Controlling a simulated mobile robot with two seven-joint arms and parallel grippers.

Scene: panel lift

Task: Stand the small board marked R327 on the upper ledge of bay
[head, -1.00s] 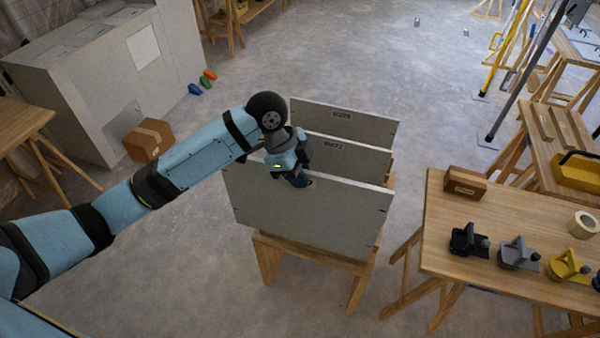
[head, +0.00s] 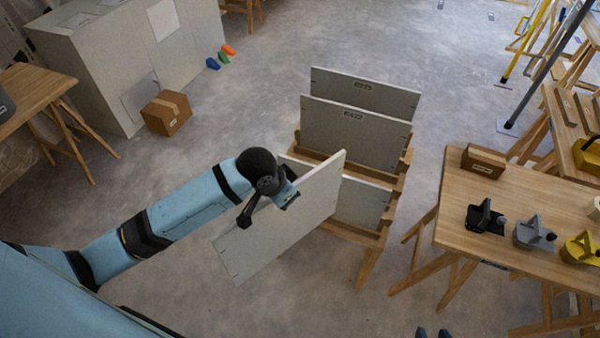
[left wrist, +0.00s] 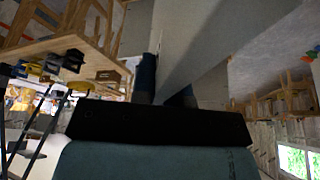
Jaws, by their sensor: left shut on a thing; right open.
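My left gripper (head: 282,194) is shut on the upper edge of a plain grey board (head: 285,232). The board hangs tilted and turned, in front of and to the left of a wooden rack. No marking shows on its visible face, so I cannot tell whether it is R327. In the left wrist view the board (left wrist: 195,45) sits between the dark fingers of the left gripper (left wrist: 165,88). My right gripper (head: 432,333) shows only as two dark tips, apart, at the bottom edge of the head view; it is open.
The wooden rack (head: 367,262) holds several grey boards, including a labelled middle one (head: 350,135) and back one (head: 365,92); their labels are too small to read. A table (head: 480,228) with clamp-like tools stands right. A cardboard box (head: 166,113) lies on the floor left.

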